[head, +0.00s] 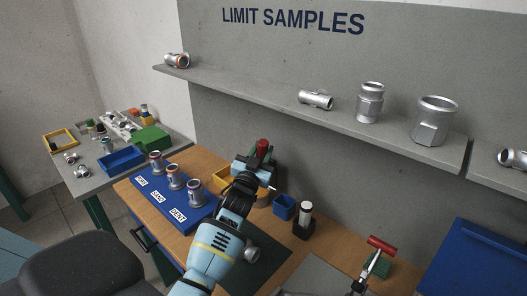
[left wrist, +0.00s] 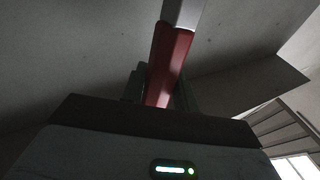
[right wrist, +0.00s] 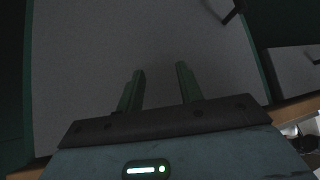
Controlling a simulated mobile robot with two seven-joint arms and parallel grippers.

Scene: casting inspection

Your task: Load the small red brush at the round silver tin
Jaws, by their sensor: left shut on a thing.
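The small red brush (left wrist: 168,62) stands between the fingers of my left gripper (left wrist: 160,95) in the left wrist view. Its red handle leads up to a pale silver part, cut off by the top of the picture. In the head view my left gripper (head: 258,162) is over the back of the wooden bench, with a dark red piece showing above it. My right gripper (right wrist: 159,88) has its fingers apart with nothing between them, facing a grey panel. I cannot make out the round silver tin in any view; my left arm covers part of the bench.
A blue board (head: 161,199) with several metal castings lies left of my arm. A blue cup (head: 284,207) and a black holder (head: 303,229) with a white-topped cylinder stand to its right. A red-handled clamp (head: 381,245) is further right. A shelf (head: 300,108) with castings overhangs the back.

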